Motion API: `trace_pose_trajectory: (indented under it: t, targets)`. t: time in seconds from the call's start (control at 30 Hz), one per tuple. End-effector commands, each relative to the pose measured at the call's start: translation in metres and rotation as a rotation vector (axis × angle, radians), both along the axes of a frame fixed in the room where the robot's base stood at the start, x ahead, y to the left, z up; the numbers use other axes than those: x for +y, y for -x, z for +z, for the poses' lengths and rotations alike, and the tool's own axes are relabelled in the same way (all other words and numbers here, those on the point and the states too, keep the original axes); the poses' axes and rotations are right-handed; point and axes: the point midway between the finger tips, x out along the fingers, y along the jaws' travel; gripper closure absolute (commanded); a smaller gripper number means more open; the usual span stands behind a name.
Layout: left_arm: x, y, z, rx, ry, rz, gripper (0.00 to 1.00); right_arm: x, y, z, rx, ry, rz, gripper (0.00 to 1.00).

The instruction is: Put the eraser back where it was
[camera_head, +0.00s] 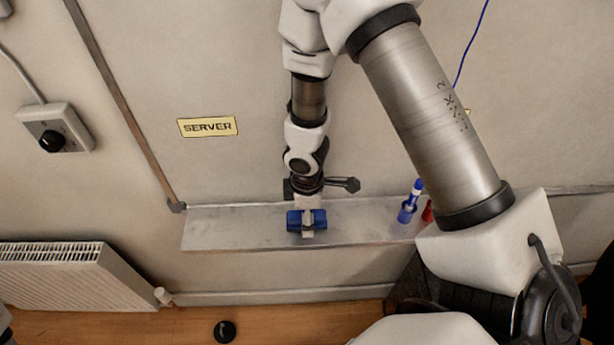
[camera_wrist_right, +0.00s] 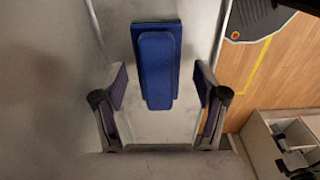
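The blue eraser (camera_head: 294,220) lies on the grey shelf (camera_head: 215,228) against the wall. In the right wrist view the eraser (camera_wrist_right: 158,60) lies lengthwise between the fingertips and reaches past them. My right gripper (camera_head: 307,214) is over the eraser and partly hides it in the head view. Its two fingers (camera_wrist_right: 160,78) stand apart in the wrist view, with a gap on each side of the eraser. My left gripper is not in view.
A blue marker (camera_head: 408,206) and a red object (camera_head: 428,211) stand toward the shelf's right end, partly behind my arm. A SERVER label (camera_head: 207,127) is on the wall. A radiator (camera_head: 70,275) is at lower left. The shelf's left part is clear.

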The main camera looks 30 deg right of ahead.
Motion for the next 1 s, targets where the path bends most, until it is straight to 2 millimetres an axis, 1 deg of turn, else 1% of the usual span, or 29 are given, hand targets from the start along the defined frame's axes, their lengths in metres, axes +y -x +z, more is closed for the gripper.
trace_pose_trajectory:
  t: [0.17, 0.27, 0.37, 0.5, 0.6, 0.7, 0.8, 1.0]
  targets:
    - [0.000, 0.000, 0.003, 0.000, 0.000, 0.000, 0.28, 0.000, 0.000, 0.004, 0.000, 0.000, 0.000, 0.28]
    - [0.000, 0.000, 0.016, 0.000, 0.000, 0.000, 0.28, 0.000, 0.000, 0.017, -0.001, 0.001, 0.001, 0.28]
    - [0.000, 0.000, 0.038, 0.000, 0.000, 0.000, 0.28, 0.000, 0.000, 0.040, -0.001, 0.000, 0.001, 0.28]
    - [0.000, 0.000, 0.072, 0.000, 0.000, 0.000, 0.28, 0.000, 0.000, 0.078, -0.002, 0.000, 0.000, 0.28]
    - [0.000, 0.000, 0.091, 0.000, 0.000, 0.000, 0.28, 0.000, 0.000, 0.100, -0.002, 0.000, 0.000, 0.28]
    - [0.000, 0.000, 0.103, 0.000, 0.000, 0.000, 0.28, 0.000, 0.000, 0.114, -0.001, 0.001, -0.001, 0.28]
    - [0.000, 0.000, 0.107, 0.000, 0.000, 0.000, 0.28, 0.000, 0.000, 0.121, -0.001, 0.001, 0.001, 0.28]
    - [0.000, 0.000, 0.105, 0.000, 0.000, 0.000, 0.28, 0.000, 0.000, 0.120, 0.000, 0.000, 0.000, 0.28]
